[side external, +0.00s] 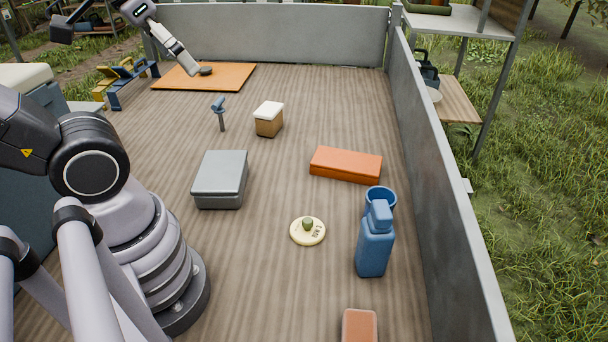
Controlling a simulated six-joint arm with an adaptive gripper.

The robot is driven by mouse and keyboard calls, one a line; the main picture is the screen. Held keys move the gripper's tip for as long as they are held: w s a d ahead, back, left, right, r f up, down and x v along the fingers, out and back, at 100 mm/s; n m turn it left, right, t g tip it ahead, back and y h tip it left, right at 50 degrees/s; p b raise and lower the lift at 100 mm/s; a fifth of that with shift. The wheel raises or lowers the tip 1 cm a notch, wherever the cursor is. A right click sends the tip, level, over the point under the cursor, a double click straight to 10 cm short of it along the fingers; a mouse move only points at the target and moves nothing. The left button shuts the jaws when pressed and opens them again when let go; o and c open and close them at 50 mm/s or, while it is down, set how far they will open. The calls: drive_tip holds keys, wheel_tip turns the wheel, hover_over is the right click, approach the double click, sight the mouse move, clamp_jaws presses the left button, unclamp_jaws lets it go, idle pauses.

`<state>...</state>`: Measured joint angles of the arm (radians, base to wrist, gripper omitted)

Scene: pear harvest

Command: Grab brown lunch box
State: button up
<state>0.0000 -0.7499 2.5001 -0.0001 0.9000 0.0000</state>
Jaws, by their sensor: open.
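A small box with a brown body and a white lid (268,119) stands upright on the wooden deck, a little left of the middle. A plain brown block-like box (359,327) is cut off by the bottom edge. I cannot tell for sure which one is the brown lunch box. My gripper does not show clearly in this view. My arm's base and shoulder stand at the left, and the arm leaves the picture there. Nothing touches either box.
A grey case (221,180), an orange box (346,164), a blue bottle (375,245), a blue cup (386,198) and a round cream disc (308,238) stand around. A grey wall (435,150) bounds the right. A pale jointed device (175,48) reaches over an orange mat (230,76).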

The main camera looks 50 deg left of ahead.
drive_tip(key=w+a+n+t+y, duration=0.1)
drive_tip(key=w+a, duration=0.2)
drive_tip(key=w, duration=0.4)
drive_tip(key=w+a+n+t+y, duration=0.1)
drive_tip(key=w+a, duration=0.2)
drive_tip(key=w, duration=0.4)
drive_tip(key=n+t+y, duration=0.4)
drive_tip(key=n+y, duration=0.1)
hover_over(267, 109)
drive_tip(key=s+d, duration=0.4)
drive_tip(key=s, duration=0.1)
wheel_tip(267, 109, down, 24)
drive_tip(key=f, duration=0.8)
drive_tip(key=shift+w+a+f, duration=0.15)
drive_tip(key=shift+a+f, duration=0.25)
drive_tip(key=shift+x, duration=3.5)
drive_tip(key=shift+r, duration=0.1)
drive_tip(key=c, duration=1.1)
drive_tip(key=shift+a, duration=0.1)
drive_tip(key=shift+c, duration=0.7)
